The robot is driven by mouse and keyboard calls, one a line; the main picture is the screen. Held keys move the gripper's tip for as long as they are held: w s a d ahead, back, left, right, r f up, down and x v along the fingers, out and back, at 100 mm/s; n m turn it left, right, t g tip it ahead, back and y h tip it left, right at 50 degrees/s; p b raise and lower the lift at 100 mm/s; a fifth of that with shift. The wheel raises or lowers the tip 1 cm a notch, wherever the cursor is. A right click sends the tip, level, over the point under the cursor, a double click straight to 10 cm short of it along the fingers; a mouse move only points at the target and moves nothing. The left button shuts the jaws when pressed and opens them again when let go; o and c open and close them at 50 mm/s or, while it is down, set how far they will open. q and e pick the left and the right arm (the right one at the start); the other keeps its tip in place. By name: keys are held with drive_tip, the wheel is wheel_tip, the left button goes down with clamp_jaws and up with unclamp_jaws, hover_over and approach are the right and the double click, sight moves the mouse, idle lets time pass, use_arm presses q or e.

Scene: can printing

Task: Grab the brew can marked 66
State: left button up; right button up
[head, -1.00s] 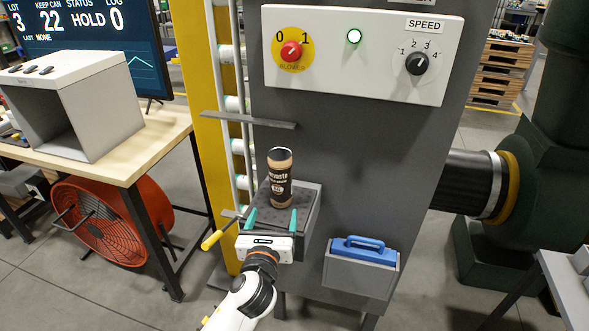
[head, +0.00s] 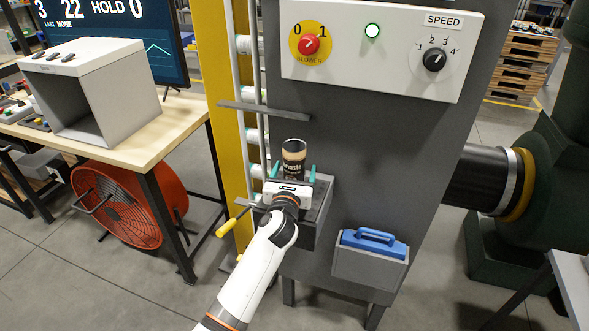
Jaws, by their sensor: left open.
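A dark brown can with a tan top band and pale lettering (head: 293,158) stands upright on the small dark shelf (head: 322,203) at the front of the grey machine. Its lower part is hidden behind my gripper, and I cannot read a number on it. My left gripper (head: 293,174) is open, with its teal fingers on either side of the can's lower body. I cannot tell whether the fingers touch it. My right gripper is not in view.
A yellow-handled lever (head: 230,226) sticks out left of the shelf. A grey bar (head: 262,110) juts out above it. A grey holder with a blue-handled item (head: 372,246) hangs to the right. A wooden table (head: 150,150) stands at left.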

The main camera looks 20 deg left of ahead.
use_arm(q)
drive_tip(key=shift+w, duration=0.35)
drive_tip(key=shift+s+a, duration=0.1)
drive_tip(key=shift+c, duration=0.7)
drive_tip(key=c, duration=1)
